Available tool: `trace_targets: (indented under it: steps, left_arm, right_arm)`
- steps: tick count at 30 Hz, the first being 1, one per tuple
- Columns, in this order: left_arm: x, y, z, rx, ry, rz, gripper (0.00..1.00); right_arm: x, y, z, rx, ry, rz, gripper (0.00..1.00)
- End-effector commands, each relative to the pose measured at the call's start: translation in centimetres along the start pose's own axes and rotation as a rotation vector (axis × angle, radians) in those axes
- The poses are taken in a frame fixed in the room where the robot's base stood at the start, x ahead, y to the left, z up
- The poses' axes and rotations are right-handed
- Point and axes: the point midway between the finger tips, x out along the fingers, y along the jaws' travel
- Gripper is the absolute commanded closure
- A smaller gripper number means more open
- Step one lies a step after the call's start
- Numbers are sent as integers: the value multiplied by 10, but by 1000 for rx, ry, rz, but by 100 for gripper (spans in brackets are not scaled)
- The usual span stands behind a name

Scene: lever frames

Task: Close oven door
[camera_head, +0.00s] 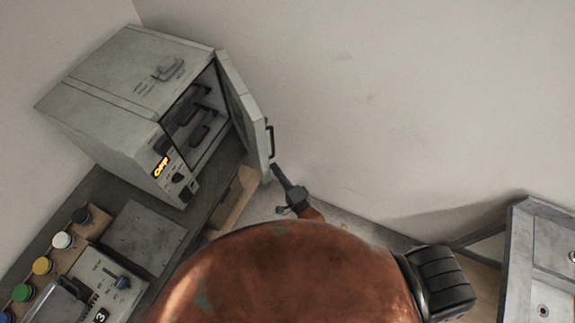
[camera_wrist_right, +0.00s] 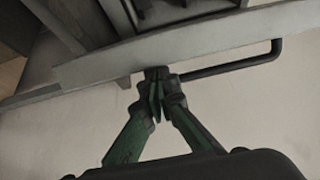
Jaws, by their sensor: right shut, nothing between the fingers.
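The oven (camera_head: 125,85) is a grey box on a counter at the left of the head view. Its door (camera_head: 243,112) stands open, swung out to the right, and the dark inside shows. A dark bar handle (camera_head: 270,141) is on the door's outer face. My right gripper (camera_head: 275,170) is shut and empty at the door's lower free end, just below the handle. In the right wrist view, its closed fingertips (camera_wrist_right: 156,76) are at the door edge (camera_wrist_right: 200,48), beside the handle (camera_wrist_right: 235,66). I cannot tell whether they touch the door. My left gripper is not in view.
A control panel (camera_head: 100,283) and several coloured buttons (camera_head: 42,265) are on the counter at the lower left. A grey sink unit (camera_head: 540,265) stands at the lower right. Bare wall lies to the right of the door.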

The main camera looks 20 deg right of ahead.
Motion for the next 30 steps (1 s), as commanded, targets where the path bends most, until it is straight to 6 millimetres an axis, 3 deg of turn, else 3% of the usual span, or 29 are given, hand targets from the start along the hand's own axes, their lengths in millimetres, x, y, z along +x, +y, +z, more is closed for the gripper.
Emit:
trace_targets:
  steps: [14, 17, 22, 30]
  left_arm:
    - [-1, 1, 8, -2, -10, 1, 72]
    - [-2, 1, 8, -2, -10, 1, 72]
    - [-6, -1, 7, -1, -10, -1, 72]
    - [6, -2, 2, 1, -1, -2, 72]
  right_arm:
    - [0, 0, -1, -1, 0, 0, 100]
    - [-2, 0, -9, -3, 0, 1, 100]
    - [-6, -1, -40, -7, -1, 1, 100]
    - [-62, 3, -12, 2, -1, 2, 100]
